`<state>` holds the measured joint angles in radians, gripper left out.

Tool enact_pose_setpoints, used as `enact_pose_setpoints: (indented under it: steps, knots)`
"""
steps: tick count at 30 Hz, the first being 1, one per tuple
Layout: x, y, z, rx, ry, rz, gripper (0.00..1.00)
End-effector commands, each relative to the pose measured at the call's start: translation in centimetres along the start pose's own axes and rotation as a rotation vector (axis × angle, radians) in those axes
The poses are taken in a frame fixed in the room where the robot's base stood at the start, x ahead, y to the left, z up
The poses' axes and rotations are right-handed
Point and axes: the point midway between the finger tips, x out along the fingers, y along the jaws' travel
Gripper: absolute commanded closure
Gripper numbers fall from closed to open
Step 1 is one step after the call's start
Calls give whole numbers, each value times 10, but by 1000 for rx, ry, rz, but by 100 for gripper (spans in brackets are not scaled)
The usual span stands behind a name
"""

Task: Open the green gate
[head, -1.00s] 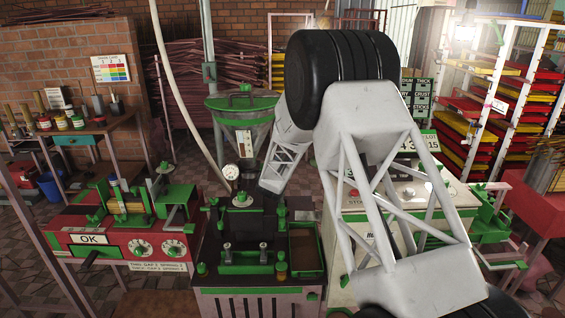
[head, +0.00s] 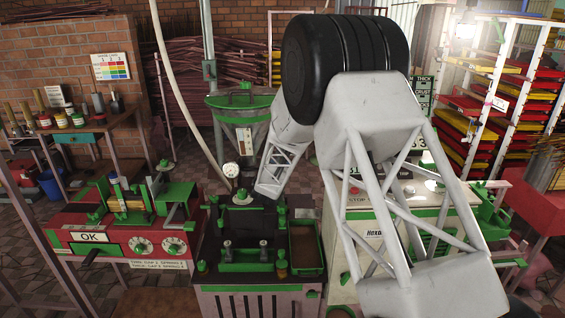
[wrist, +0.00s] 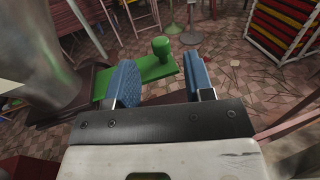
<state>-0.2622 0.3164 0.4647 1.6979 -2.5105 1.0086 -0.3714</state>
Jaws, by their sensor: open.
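A flat green plate (wrist: 152,70) with a round green knob (wrist: 161,47) at its far end shows in the wrist view; it looks like the gate. It sticks out beside a grey metal cone. The left finger covers part of the plate. I cannot tell whether any finger touches it. In the head view my arm hides the gripper and the gate.
A hopper with a green rim (head: 240,100) stands over a dark machine with green fittings (head: 243,225). A red machine with dials (head: 125,235) is at left, and a white machine (head: 350,240) is behind my arm. Racks of red and yellow trays (head: 490,105) stand at right.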

Motion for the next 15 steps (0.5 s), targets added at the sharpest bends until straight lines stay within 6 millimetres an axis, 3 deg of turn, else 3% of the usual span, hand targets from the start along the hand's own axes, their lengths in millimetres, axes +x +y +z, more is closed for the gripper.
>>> enact_pose_setpoints:
  steps: [6,15]
  knots:
    - [-22,0,0,0,0,-1,52]
    - [-31,0,0,0,0,-1,52]
